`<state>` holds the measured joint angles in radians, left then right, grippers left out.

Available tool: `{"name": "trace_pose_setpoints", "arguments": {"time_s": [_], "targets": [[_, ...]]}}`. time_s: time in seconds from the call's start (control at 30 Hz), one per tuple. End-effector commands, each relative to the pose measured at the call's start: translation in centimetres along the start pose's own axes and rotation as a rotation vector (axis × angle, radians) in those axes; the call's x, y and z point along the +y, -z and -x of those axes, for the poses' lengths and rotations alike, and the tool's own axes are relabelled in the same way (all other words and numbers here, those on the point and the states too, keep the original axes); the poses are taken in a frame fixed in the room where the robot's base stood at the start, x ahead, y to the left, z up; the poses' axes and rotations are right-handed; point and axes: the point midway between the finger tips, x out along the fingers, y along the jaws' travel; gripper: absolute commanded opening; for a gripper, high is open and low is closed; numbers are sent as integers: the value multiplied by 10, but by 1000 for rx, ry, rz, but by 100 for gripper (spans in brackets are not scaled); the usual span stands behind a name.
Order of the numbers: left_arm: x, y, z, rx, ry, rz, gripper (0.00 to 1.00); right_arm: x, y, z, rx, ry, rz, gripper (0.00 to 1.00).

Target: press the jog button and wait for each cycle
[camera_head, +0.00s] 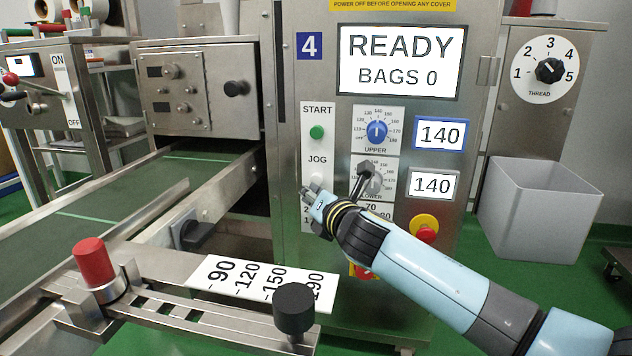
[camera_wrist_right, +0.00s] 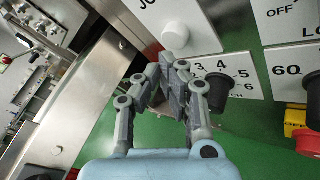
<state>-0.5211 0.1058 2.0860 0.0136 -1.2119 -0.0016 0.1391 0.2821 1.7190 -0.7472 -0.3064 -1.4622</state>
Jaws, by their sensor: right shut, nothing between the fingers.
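The jog button is a white round button (camera_wrist_right: 175,36) below a partly cut-off label in the right wrist view. In the head view it shows as a pale button (camera_head: 317,179) under the word JOG, just above my right gripper (camera_head: 308,193). My right gripper is shut and empty. In the wrist view its fingertips (camera_wrist_right: 170,65) are just below the jog button; I cannot tell whether they touch the panel. The screen (camera_head: 399,60) reads READY and BAGS 0. My left gripper is not in view.
The green start button (camera_head: 316,132) is above the jog button. The lower dial (camera_head: 371,179) and a red stop button on yellow (camera_head: 425,235) are close to my right arm. A conveyor (camera_head: 120,195) runs at left. A grey bin (camera_head: 535,210) stands at right.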

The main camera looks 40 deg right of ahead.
Motion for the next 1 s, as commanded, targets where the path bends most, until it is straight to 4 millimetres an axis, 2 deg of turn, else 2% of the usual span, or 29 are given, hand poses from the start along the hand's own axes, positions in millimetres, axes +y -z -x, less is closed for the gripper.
{"name": "trace_pose_setpoints", "arguments": {"time_s": [1.0], "targets": [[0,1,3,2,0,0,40,-4,-4,-7,0,0,0,0]]}}
